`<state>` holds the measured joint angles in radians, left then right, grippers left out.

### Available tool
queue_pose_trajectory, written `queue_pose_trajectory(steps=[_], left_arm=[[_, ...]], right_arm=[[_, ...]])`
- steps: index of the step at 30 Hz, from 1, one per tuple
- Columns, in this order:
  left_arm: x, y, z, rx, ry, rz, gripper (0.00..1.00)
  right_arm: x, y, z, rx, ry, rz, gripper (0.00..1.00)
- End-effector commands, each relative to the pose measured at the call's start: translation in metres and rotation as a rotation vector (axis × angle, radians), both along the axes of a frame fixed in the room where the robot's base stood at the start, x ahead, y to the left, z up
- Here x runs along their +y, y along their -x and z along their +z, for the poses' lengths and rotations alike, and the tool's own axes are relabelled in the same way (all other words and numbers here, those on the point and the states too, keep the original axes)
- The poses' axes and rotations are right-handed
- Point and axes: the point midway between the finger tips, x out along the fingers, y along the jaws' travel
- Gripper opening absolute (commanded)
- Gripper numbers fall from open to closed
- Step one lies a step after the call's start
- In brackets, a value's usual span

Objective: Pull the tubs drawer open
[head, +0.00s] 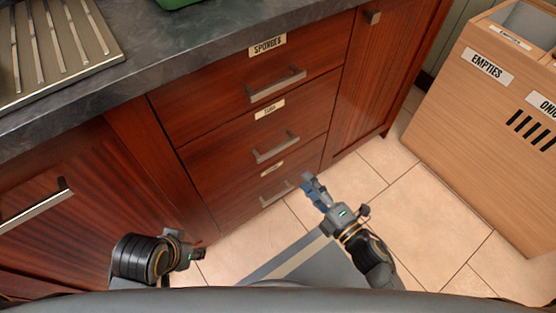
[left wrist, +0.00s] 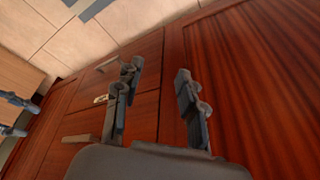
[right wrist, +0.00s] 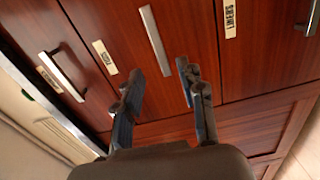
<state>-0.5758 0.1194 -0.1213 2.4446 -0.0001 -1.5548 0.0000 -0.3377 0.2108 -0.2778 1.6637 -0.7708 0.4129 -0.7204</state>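The tubs drawer (head: 228,158) is the middle one of three stacked red-brown drawers; it looks shut. Its small label (head: 269,109) is hard to read in the head view. Its metal bar handle (head: 275,148) also shows in the right wrist view (right wrist: 155,40), ahead of the fingers and roughly between them. My right gripper (head: 312,188) is open and empty, in front of the drawers and apart from the handle; its fingers show in the right wrist view (right wrist: 159,72). My left gripper (head: 198,255) is low at the left, open and empty in the left wrist view (left wrist: 157,76).
The sponges drawer (head: 190,92) is above and the liners drawer (right wrist: 275,60) below, both shut. A cupboard door (head: 60,220) with a bar handle is at left. A wooden bin cabinet (head: 470,120) marked EMPTIES stands at right. Tiled floor (head: 420,210) between is clear.

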Motion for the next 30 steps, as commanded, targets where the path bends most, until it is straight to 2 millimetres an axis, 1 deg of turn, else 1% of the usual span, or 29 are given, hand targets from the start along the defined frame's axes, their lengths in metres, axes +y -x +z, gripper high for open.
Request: queue_pose_trajectory(steps=[4, 7, 15, 21, 24, 30], left_arm=[[0.001, 0.002, 0.004, -0.005, 0.000, 0.000, 0.40], [0.001, 0.003, 0.005, -0.005, 0.000, 0.000, 0.40], [0.001, 0.002, -0.001, -0.006, 0.000, 0.000, 0.40], [0.000, 0.002, -0.005, -0.006, 0.000, 0.000, 0.40], [0.000, 0.002, -0.007, -0.006, 0.000, 0.000, 0.40], [0.000, 0.002, -0.008, -0.006, 0.000, 0.000, 0.40]], right_arm=[[0.008, -0.005, 0.004, -0.034, 0.014, 0.015, 0.40], [0.016, -0.017, 0.005, -0.033, 0.011, 0.015, 0.40], [0.049, -0.064, 0.005, -0.031, 0.009, 0.014, 0.40], [0.071, -0.093, 0.004, -0.028, 0.010, 0.014, 0.40], [0.077, -0.103, 0.003, -0.027, 0.010, 0.012, 0.40], [0.084, -0.111, 0.003, -0.026, 0.012, 0.012, 0.40]])
